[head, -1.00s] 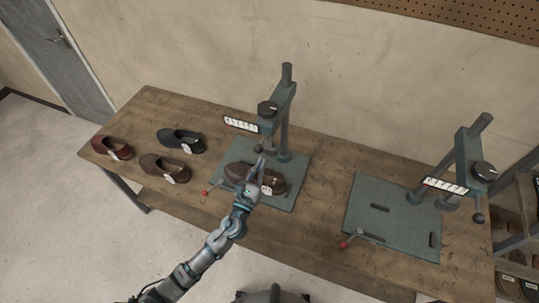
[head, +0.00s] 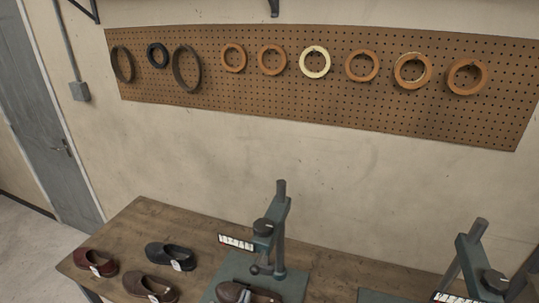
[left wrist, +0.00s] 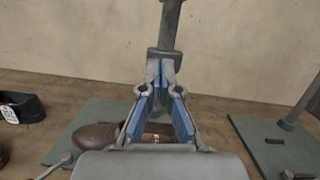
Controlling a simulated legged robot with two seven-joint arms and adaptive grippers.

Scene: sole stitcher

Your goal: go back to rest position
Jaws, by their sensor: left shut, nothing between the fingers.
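My left gripper (left wrist: 160,88) shows in the left wrist view with its blue-lined fingers converging, shut and empty. In the head view only a small bit of it may show at the bottom edge, over a brown shoe (head: 230,291). That shoe sits on the base of the middle stitcher (head: 264,228). In the left wrist view the same shoe (left wrist: 92,135) lies behind and left of the fingers, partly hidden by my gripper, and the fingers hold none of it. My right gripper is in neither view.
A wooden table (head: 135,222) carries a red-brown shoe (head: 90,262), a dark shoe (head: 165,251) and another brown shoe (head: 148,284) at left. A second stitcher (head: 473,262) stands at right. A pegboard (head: 330,110) with several rings hangs behind.

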